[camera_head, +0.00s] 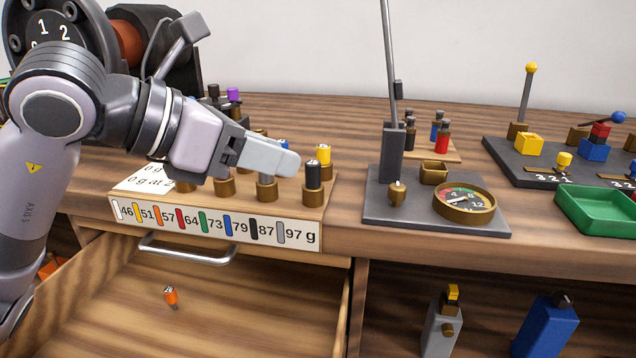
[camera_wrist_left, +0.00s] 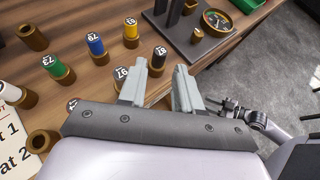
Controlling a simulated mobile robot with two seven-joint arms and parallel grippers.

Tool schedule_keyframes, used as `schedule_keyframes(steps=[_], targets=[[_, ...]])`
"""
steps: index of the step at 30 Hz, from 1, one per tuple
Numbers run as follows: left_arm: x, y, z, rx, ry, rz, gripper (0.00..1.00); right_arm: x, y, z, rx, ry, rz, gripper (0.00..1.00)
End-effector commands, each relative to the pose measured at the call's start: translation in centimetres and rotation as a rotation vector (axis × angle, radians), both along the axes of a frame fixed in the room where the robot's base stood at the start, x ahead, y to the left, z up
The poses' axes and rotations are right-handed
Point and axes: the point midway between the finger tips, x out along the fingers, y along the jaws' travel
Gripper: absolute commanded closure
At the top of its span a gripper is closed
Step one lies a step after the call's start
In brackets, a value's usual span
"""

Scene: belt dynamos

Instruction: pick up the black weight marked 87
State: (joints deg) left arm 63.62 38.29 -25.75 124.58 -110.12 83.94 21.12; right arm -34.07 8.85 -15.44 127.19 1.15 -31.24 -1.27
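The black weight (camera_head: 314,175) stands upright in a brass cup at the front right of the wooden weight rack (camera_head: 325,208). In the left wrist view the black weight (camera_wrist_left: 158,58) has a white top that appears to read 87. My left gripper (camera_head: 290,161) reaches in from the left, just left of the black weight in the picture. In the left wrist view its fingers (camera_wrist_left: 161,70) are apart with nothing between them, and the black weight shows just beyond the gap. The grey weight (camera_wrist_left: 121,73) marked 97 is beside the left finger, partly hidden.
A yellow weight (camera_head: 323,154) stands behind the black one; blue (camera_wrist_left: 96,44) and green (camera_wrist_left: 55,67) weights are nearby. A grey stand with a dial gauge (camera_head: 464,201) is right of the rack. Below, an open drawer (camera_head: 230,300) holds an orange weight (camera_head: 171,296).

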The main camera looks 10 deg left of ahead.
Motion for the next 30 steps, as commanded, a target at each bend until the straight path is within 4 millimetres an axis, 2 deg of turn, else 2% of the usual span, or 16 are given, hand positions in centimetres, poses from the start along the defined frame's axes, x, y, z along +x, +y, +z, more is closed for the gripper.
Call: schedule_keyframes(steps=[15, 24, 26, 27, 30], targets=[[4.1, -4.0, -3.1, -0.001, 0.002, -0.001, 0.67, 0.2, 0.6, 0.1, 0.007, -0.019, 0.014, 0.62], [4.4, -4.3, -3.3, 0.001, -0.001, 0.0, 0.67, 0.2, 0.6, 0.2, 0.011, -0.02, 0.014, 0.62], [4.4, -4.3, -3.3, 0.001, -0.001, 0.0, 0.86, 0.2, 0.6, 0.2, 0.011, -0.02, 0.014, 0.62], [4.4, -4.3, -3.3, 0.001, -0.001, 0.0, 0.99, 0.2, 0.6, 0.2, 0.011, -0.02, 0.014, 0.62], [4.4, -4.3, -3.2, 0.001, -0.001, 0.0, 1.0, 0.2, 0.6, 0.2, 0.011, -0.02, 0.014, 0.62]])
